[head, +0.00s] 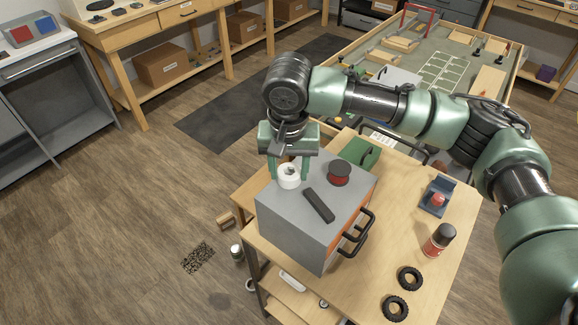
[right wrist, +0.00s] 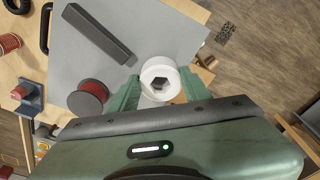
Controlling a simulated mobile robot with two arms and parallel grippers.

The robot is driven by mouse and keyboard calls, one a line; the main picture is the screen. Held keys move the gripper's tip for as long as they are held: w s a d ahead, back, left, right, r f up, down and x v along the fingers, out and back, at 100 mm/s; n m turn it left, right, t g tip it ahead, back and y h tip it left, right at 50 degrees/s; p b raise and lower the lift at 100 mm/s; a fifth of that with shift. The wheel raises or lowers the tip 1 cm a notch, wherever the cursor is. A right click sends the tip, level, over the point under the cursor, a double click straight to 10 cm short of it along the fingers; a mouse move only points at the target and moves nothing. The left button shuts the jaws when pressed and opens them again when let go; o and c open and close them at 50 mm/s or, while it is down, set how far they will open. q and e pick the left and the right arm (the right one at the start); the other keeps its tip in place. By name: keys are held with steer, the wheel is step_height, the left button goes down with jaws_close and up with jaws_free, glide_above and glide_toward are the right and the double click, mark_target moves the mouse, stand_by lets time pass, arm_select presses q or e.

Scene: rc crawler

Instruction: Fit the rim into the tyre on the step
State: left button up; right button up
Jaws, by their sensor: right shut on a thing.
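My right gripper (head: 290,179) is shut on a white round rim (head: 288,173) at the left corner of a grey box's top. The rim also shows between the fingers in the right wrist view (right wrist: 160,68), with a dark hexagonal hole in its middle. I cannot tell whether it touches the box. Two black treaded tyres, one (head: 410,278) and another (head: 395,307), lie apart from each other on the wooden bench at the lower right. Neither is clearly on a step. My left gripper is out of view.
The grey box (head: 290,213) has black handles and bears a dark bar (head: 318,205) and a red-and-black spool (head: 339,174). A blue stepped holder (head: 430,203) with a red piece and a red can with a dark cap (head: 439,240) stand on the bench (head: 385,245). Bare bench lies between box and tyres.

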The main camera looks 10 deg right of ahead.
steer(key=shift+f, duration=0.1)
steer(key=o, duration=1.3)
steer(key=shift+o, duration=0.2)
